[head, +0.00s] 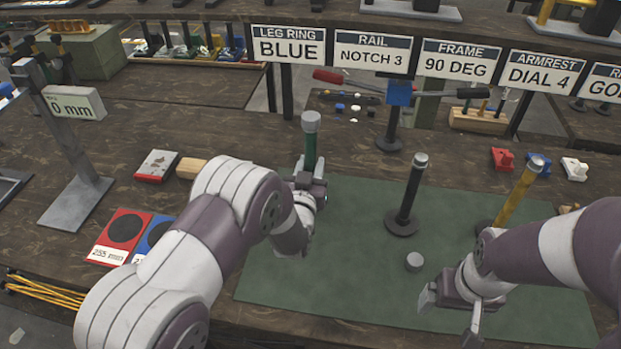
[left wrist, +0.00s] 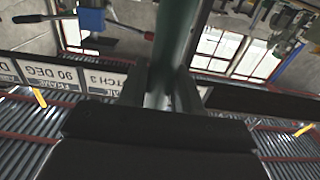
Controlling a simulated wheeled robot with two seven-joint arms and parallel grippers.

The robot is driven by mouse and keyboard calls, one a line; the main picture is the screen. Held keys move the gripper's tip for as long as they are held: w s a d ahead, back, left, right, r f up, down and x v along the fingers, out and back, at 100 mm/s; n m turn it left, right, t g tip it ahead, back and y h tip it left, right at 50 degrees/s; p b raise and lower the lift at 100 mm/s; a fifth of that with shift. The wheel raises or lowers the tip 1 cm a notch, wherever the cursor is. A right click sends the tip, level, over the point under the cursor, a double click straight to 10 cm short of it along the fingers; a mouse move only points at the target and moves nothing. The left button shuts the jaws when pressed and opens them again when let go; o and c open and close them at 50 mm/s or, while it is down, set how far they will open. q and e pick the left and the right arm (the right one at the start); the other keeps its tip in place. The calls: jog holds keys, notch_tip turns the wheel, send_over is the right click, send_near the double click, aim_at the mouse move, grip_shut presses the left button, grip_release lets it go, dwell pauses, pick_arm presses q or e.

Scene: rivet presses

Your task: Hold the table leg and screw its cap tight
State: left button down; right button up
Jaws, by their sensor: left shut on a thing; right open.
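A dark green table leg (head: 310,150) stands upright with a grey cap (head: 311,121) on its top. My left gripper (head: 309,178) is shut around the lower part of this leg; the leg also shows between the fingers in the left wrist view (left wrist: 173,45). A black leg (head: 409,195) with a grey top and round base stands on the green mat. A yellow leg (head: 518,195) stands tilted further right, its base partly hidden. A loose grey cap (head: 414,262) lies on the mat. My right gripper (head: 452,308) is open and empty, just right of and below that cap.
A green mat (head: 290,285) covers the table's front middle, with bare room at its front left. Sign boards (head: 375,54) stand along the back. Red and blue pads (head: 124,231) lie left. Small red, blue and white parts (head: 503,158) sit at the right.

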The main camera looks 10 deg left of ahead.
pick_arm(q)
jog(key=shift+f, duration=1.95)
jog(key=shift+f, duration=0.1)
jog(key=c, duration=0.8)
grip_release()
jog(key=shift+f, duration=0.1)
